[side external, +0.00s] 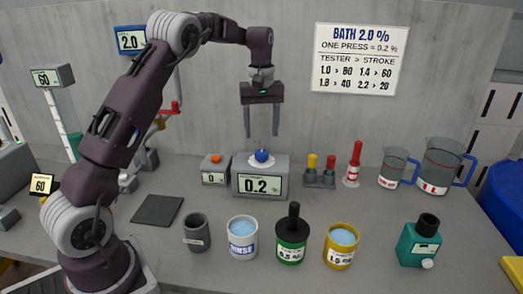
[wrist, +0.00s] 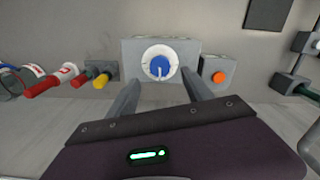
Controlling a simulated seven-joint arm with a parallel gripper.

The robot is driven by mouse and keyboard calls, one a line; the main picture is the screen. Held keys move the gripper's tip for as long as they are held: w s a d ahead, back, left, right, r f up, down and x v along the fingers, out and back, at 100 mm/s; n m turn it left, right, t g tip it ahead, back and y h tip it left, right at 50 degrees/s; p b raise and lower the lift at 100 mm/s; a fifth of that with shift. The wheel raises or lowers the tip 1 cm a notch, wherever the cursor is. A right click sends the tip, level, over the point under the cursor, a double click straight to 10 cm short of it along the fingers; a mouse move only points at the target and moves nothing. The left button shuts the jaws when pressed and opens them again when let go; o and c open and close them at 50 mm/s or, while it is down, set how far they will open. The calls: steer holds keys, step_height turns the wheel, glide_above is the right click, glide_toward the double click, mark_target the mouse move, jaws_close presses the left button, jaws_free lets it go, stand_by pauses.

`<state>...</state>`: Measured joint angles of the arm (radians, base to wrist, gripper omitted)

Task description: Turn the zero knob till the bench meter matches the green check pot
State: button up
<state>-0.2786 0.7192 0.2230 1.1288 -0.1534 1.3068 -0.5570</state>
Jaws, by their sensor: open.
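The bench meter (side external: 260,181) is a grey box on the bench with a display reading 0.2. The zero knob (side external: 262,157) is blue and sits on a white dial on top of the meter; it also shows in the wrist view (wrist: 159,66) with a white pointer line. The green check pot (side external: 292,235) stands in front of the meter, with a black handled top and a label that seems to read 0.5. My gripper (side external: 262,136) is open and empty, pointing down above the knob. In the wrist view its fingers (wrist: 160,90) lie either side of the knob, apart from it.
A small box with an orange button (side external: 216,160) stands left of the meter. A rack with yellow and red pieces (side external: 320,177) stands to its right. A rinse pot (side external: 242,238), grey cup (side external: 197,233) and yellow pot (side external: 341,246) line the front. A wall sign (side external: 359,58) hangs behind.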

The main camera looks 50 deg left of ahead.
mark_target(262, 152)
step_height(262, 152, down, 7)
steer(key=shift+f, duration=0.15)
jaws_close()
